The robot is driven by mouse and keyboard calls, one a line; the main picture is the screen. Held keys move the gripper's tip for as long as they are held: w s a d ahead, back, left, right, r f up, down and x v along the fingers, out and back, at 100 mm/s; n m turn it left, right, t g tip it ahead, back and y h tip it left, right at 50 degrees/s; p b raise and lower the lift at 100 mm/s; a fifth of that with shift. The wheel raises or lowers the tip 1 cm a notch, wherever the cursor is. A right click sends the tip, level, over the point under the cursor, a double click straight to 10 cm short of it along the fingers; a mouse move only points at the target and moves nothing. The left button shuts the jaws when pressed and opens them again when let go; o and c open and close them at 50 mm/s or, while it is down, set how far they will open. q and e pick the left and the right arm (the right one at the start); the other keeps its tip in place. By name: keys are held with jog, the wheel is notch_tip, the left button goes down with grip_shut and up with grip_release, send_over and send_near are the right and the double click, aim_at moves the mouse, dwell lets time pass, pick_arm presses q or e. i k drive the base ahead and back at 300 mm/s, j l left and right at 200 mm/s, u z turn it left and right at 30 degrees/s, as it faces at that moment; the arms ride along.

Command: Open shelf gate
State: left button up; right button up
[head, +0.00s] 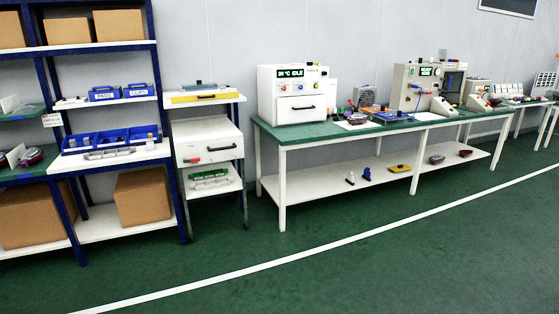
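A blue-framed shelf rack (155,60) stands at the left, cut off by the picture's left edge. I cannot clearly make out a gate on the rack, nor tell whether one is open or shut. A small white label (52,119) hangs at the left bay. Neither of my grippers is in view.
A white cart (208,140) with a handled drawer stands right of the rack. A long green-topped table (275,130) carries a white oven-like box (293,95) and other machines. Cardboard boxes (143,195) sit low in the rack. The green floor (300,265) in front is clear.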

aim_at(207, 97)
jog(key=i+u, duration=0.2)
jog(key=i, duration=0.4)
jog(key=i+l+u, duration=0.2)
jog(key=i, duration=0.45)
jog(key=i+l+u, duration=0.2)
jog(key=i, duration=0.4)
jog(key=i+l+u, duration=0.25)
jog(key=i, duration=0.35)
jog(key=i+l+u, duration=0.2)
jog(key=i+l, duration=0.3)
